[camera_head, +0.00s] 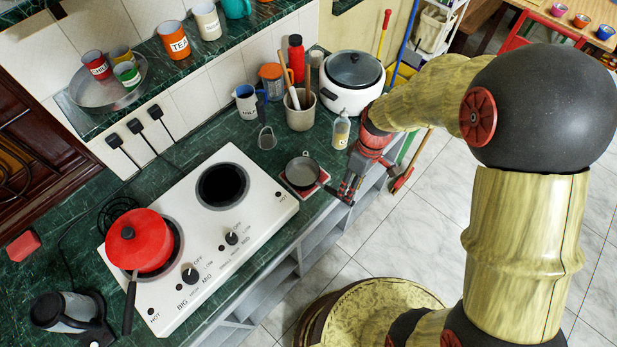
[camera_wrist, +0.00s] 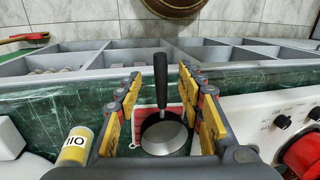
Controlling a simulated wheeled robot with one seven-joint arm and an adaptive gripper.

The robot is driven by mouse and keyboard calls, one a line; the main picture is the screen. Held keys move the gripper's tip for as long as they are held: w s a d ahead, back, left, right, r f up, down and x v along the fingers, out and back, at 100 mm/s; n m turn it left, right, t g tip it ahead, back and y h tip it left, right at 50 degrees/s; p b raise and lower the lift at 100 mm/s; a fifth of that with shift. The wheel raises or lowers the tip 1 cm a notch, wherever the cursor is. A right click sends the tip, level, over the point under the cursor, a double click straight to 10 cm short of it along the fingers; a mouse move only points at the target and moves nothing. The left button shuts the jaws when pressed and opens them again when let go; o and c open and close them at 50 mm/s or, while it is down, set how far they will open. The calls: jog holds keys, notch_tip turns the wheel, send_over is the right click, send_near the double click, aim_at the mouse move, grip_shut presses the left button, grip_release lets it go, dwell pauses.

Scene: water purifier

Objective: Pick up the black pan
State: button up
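The small black pan (camera_head: 301,174) sits on a red-and-white mat on the green counter, right of the stove. In the wrist view, the pan (camera_wrist: 163,136) shows its pale inside, and its black handle (camera_wrist: 160,80) points up the picture toward the counter's edge. My gripper (camera_head: 348,190) is beside the pan, on its right, near the counter's front edge. In the wrist view, my gripper (camera_wrist: 160,73) is open, with yellow-and-grey fingers left and right of the handle. I cannot see either finger touching it.
A white stove (camera_head: 205,215) with a red pot (camera_head: 140,240) stands left of the pan. An oil bottle (camera_head: 341,131), a utensil pot (camera_head: 301,115) and a white rice cooker (camera_head: 352,88) stand behind. Open grey shelves (camera_head: 285,270) lie below the counter edge.

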jog(key=f, duration=0.2)
jog(key=a+f+b, duration=0.1)
jog(key=f, duration=0.3)
jog(key=shift+s+a+f, duration=0.15)
jog(key=shift+s+f, duration=0.05)
jog(key=shift+s, duration=0.15)
jog(key=shift+c, duration=0.9)
jog(key=c, duration=0.7)
grip_shut()
